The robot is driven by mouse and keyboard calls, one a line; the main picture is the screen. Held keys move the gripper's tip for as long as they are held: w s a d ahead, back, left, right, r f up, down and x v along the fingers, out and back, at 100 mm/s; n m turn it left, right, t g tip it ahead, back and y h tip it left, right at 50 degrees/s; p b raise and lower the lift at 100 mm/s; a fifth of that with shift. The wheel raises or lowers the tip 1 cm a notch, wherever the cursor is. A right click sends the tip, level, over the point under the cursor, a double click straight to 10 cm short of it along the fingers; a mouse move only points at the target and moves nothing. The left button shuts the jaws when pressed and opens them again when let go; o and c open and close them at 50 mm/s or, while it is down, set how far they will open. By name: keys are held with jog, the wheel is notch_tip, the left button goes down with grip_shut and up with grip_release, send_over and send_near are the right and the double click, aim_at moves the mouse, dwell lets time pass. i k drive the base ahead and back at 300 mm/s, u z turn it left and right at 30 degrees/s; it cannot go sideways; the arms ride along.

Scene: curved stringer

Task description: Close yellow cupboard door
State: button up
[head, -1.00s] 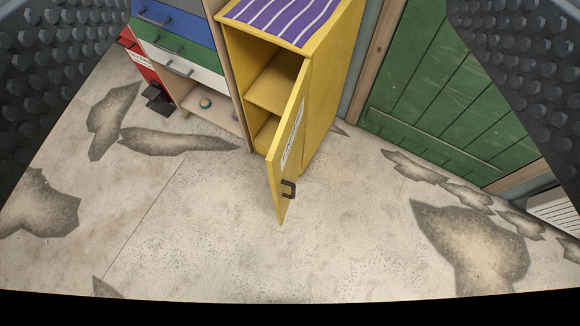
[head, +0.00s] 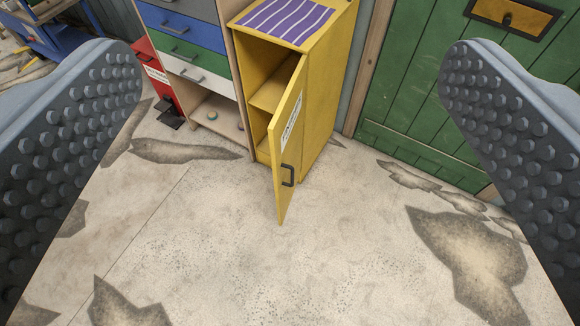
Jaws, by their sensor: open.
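The yellow cupboard (head: 328,90) stands upright in the upper middle of the head view. Its yellow door (head: 290,142) is swung wide open toward me and shows nearly edge-on. The door has a dark handle (head: 288,175) and a white label. Inside the cupboard a shelf (head: 270,96) shows, and the spaces look empty. My gripper (head: 290,88) is open, with one studded finger at the left edge and one at the right edge of the view. The fingers touch nothing, and the door shows between them, farther away.
A drawer unit (head: 185,45) with coloured fronts stands left of the cupboard, beside a red bin (head: 155,78). A green door (head: 430,95) is to the right. A purple striped cloth (head: 288,20) lies on the cupboard. The stained floor (head: 220,240) in front is clear.

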aim_at(285, 129)
jog(key=u, duration=1.65)
jog(key=k, duration=0.75)
jog(key=z, duration=0.9)
jog(key=i, duration=1.05)
jog(key=z, duration=0.05)
